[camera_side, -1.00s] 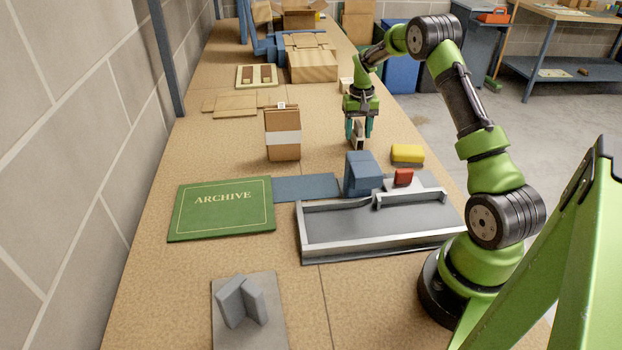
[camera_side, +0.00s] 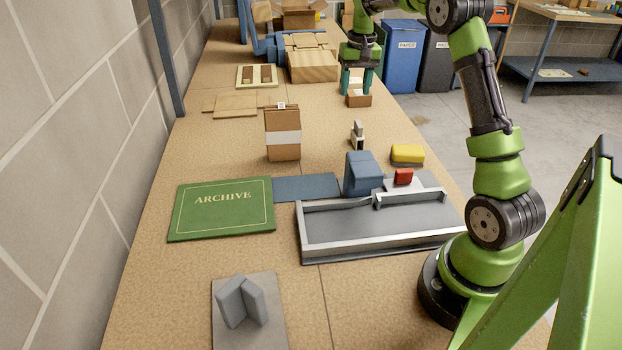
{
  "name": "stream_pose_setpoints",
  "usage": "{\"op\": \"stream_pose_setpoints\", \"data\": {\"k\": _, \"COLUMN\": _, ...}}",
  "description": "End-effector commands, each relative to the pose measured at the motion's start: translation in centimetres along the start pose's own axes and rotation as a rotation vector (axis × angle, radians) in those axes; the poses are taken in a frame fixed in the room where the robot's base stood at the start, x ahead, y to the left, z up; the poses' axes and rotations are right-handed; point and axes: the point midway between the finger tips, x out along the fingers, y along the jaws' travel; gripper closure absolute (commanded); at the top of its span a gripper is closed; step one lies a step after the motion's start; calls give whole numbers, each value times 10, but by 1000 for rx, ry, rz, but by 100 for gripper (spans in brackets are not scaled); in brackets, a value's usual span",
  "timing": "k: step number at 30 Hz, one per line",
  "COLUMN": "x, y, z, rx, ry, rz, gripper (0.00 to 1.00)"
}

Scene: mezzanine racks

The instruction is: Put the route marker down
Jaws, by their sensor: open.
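A small upright piece, white with a dark part, stands on the tan worktop behind the blue block; I take it to be the route marker (camera_side: 357,135). Nothing holds it. My gripper (camera_side: 357,90) is open and raised, up the picture from the marker and clear of it. Its fingers show in front of or over a small brown box (camera_side: 359,101) with something white at it; I cannot tell whether they touch.
A blue block (camera_side: 360,174), yellow block (camera_side: 407,153) and grey tray (camera_side: 380,245) with a red piece (camera_side: 403,177) behind it lie nearer. A brown carton (camera_side: 283,140) stands left of the marker. A green ARCHIVE folder (camera_side: 221,222) lies front left.

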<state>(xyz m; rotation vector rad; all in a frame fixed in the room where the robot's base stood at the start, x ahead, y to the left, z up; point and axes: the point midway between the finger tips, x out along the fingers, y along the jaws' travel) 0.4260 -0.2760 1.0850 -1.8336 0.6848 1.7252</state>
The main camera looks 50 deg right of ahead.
Motion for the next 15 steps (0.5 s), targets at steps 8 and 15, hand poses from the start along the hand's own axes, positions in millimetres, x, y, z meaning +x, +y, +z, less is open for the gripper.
{"op": "stream_pose_setpoints", "data": {"k": 8, "x": -85, "y": -84, "z": 122, "rx": -158, "ry": 171, "rz": -159, "gripper": 49}}
{"op": "stream_pose_setpoints", "data": {"k": 15, "x": -107, "y": -109, "z": 247, "rx": -284, "ry": 297, "rz": -313, "gripper": 49}}
